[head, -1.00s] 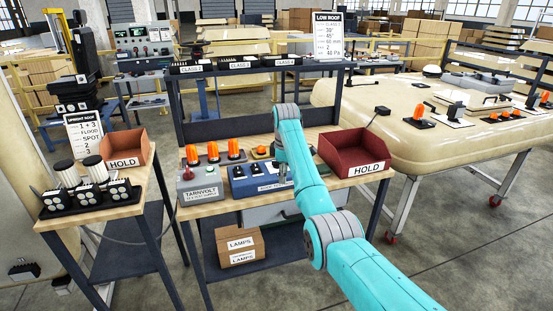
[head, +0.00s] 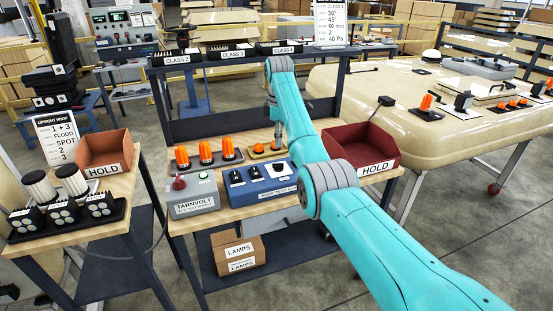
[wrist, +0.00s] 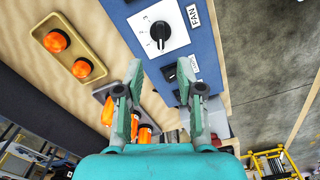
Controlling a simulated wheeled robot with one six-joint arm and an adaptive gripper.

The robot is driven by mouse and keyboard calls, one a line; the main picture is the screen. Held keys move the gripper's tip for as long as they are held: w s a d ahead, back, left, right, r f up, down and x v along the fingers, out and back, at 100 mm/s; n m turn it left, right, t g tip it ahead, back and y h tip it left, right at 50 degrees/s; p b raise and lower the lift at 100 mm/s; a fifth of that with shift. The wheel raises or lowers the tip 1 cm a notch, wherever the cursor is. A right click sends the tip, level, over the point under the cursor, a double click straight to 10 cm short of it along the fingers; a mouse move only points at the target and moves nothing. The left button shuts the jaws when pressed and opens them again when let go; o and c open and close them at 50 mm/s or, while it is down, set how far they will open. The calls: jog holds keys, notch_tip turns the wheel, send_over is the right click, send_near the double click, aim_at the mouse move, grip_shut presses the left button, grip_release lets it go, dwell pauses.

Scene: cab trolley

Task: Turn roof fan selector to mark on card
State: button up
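The fan selector is a black knob (wrist: 160,32) on a white dial plate with numbers, beside a FAN label (wrist: 193,15), on a blue panel (wrist: 210,60). In the head view the blue panel (head: 238,198) stands on the workbench, with the selector (head: 279,169) at its right end. My gripper (wrist: 158,100) is open and empty, its fingers apart from the knob. In the head view it is mostly hidden by my arm. An UPRIGHT ROOF card (head: 56,140) stands at left. Another card (head: 328,22) stands at the back, its top cut off. The knob's exact setting is unclear.
Orange lamps (head: 205,152) stand behind the grey TARNVOLT box (head: 193,195), left of the panel. A yellow tray (head: 258,153) with orange lamps lies behind the panel. A red HOLD bin (head: 375,150) is to the right. Black switches (head: 236,178) sit beside the selector.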

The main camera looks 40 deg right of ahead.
aim_at(278, 166)
notch_tip(278, 166, down, 10)
dwell(0.5)
grip_shut()
